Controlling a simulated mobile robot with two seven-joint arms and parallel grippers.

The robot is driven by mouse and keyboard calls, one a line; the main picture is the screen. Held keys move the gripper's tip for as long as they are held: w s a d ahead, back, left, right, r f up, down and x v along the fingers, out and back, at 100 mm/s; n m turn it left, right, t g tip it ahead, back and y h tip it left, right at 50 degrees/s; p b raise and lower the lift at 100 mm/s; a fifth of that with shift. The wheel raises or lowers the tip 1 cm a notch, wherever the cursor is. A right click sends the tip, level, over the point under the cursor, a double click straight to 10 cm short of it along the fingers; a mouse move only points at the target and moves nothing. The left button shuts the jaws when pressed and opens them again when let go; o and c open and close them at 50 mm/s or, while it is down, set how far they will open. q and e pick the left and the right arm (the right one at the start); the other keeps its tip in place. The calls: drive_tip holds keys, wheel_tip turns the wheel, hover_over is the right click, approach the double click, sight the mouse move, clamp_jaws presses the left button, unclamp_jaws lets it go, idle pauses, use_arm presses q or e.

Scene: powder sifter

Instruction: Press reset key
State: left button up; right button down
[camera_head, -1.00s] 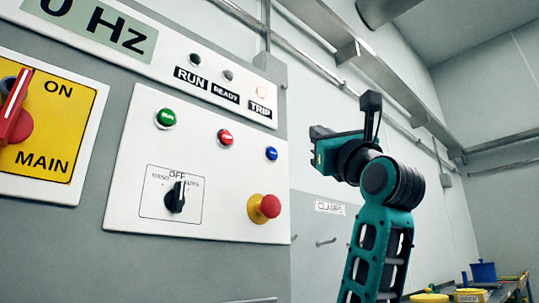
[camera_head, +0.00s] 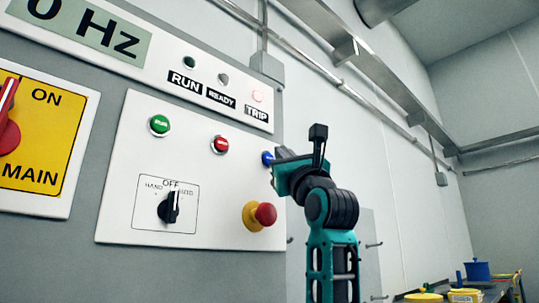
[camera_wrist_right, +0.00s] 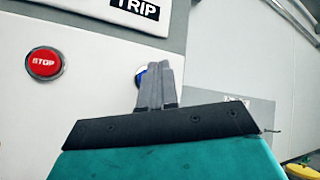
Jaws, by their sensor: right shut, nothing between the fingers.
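A blue button (camera_head: 267,158), which I take for the reset key, sits at the right side of the white control panel (camera_head: 125,220). My right gripper (camera_head: 276,160) is shut and empty, with its fingertips at the blue button in the head view. In the right wrist view the closed fingers (camera_wrist_right: 158,75) cover most of the blue button (camera_wrist_right: 141,74). Only its left edge and pale ring show. I cannot tell whether the fingertips touch it or whether it is pushed in. My left gripper is not in view.
Near the blue button are a red stop button (camera_head: 220,145), a green run button (camera_head: 160,125) and a red emergency stop knob (camera_head: 265,214) on a yellow collar. A black selector switch (camera_head: 169,208) sits lower left. The TRIP lamp (camera_head: 257,96) glows pinkish.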

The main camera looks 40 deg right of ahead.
drive_tip(key=shift+w, duration=0.15)
idle(0.9)
idle(1.0)
drive_tip(key=shift+w, duration=0.1)
drive_tip(key=shift+w, duration=0.3)
drive_tip(key=shift+w+a+p, duration=0.1)
drive_tip(key=shift+w+p, duration=0.35)
drive_tip(key=shift+p, duration=0.05)
idle(0.6)
drive_tip(key=shift+s, duration=0.1)
drive_tip(key=shift+s+b, duration=0.35)
drive_tip(key=shift+s, duration=0.35)
